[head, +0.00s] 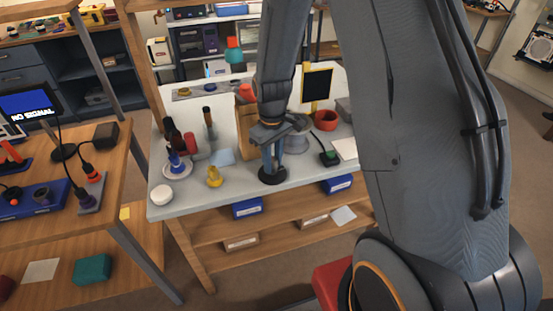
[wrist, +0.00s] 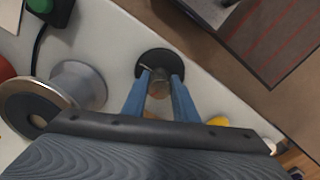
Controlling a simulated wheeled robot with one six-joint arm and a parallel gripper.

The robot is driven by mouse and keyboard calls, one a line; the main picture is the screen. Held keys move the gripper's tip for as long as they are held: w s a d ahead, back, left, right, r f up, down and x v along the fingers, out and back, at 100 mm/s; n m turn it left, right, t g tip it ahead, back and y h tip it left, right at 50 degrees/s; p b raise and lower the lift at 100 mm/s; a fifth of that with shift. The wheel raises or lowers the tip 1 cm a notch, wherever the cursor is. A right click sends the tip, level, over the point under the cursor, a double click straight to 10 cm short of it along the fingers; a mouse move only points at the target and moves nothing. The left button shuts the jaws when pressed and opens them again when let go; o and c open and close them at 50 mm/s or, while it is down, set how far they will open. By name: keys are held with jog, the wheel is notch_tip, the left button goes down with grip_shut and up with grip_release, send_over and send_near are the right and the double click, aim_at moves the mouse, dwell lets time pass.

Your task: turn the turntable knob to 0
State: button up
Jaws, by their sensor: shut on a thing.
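A black round base (head: 273,177) stands near the front edge of the white bench, and I take it for the turntable; it also shows in the wrist view (wrist: 152,58). A small brownish metallic knob (wrist: 158,86) rises from it. My gripper (head: 270,168) points down over this base. In the wrist view its two blue fingers (wrist: 160,78) are shut on the knob, one on each side. No scale or 0 mark can be made out, so the knob's setting cannot be told.
A grey spool (wrist: 75,88) stands close beside the base. A green-button box (head: 328,157) with a cable lies to the right. A yellow piece (head: 214,177), a blue part on a white saucer (head: 177,170) and a white round piece (head: 161,195) stand to the left.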

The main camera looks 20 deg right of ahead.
aim_at(273, 159)
jog(key=shift+n+p, duration=0.3)
jog(key=shift+n, duration=1.3)
jog(key=o, duration=1.1)
jog(key=shift+c, duration=0.2)
jog(key=shift+w+r, duration=0.1)
jog(key=shift+r, duration=0.4)
jog(key=shift+r+b, duration=0.75)
jog(key=shift+r, duration=2.65)
